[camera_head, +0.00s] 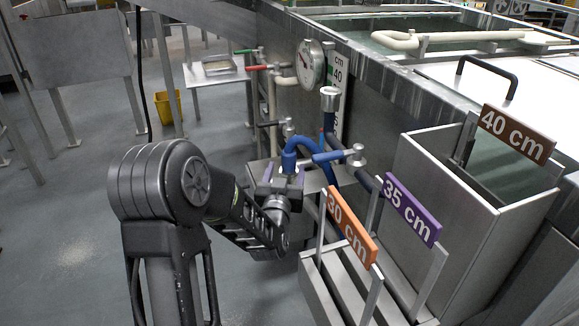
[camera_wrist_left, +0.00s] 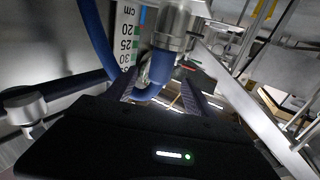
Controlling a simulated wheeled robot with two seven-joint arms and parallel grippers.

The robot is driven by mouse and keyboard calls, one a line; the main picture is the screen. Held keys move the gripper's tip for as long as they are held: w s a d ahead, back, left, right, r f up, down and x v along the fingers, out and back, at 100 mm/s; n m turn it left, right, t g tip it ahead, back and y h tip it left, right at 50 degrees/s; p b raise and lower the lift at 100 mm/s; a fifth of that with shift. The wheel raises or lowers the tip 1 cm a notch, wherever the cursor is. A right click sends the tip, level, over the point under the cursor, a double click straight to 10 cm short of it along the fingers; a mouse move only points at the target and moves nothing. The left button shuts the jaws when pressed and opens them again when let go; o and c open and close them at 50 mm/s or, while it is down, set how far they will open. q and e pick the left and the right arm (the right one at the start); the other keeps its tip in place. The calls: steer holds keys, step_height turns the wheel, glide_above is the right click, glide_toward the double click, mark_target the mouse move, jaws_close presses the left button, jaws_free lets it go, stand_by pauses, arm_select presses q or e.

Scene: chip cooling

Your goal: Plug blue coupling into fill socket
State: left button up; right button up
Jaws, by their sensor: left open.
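The blue coupling (camera_head: 290,160) is at the end of a curved blue hose (camera_head: 325,163), beside the steel stand by the tank wall. My left gripper (camera_head: 281,182) is open, with its fingers on either side of the coupling's lower part. In the left wrist view, the blue coupling (camera_wrist_left: 162,68) shows between the two spread fingers (camera_wrist_left: 163,94), against a metal collar (camera_wrist_left: 178,25). I cannot tell whether the fingers touch it. The fill socket is not clearly distinguishable, and I cannot tell whether the collar belongs to it. My right gripper is not in view.
A gauge (camera_head: 311,63) and level scale (camera_head: 338,90) are on the tank wall. Orange 30 cm (camera_head: 351,226) and purple 35 cm (camera_head: 411,210) plates stand close on the right. Floor (camera_head: 70,215) is open at left.

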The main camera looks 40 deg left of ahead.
mark_target(288, 162)
arm_select(q)
steer(key=shift+w+a, duration=0.3)
steer(key=shift+w, duration=0.25)
steer(key=b+x, duration=0.1)
steer(key=x, duration=0.4)
steer(key=shift+w+a+f, duration=0.1)
steer(key=shift+c, duration=0.2)
jaws_close()
stand_by(0.7)
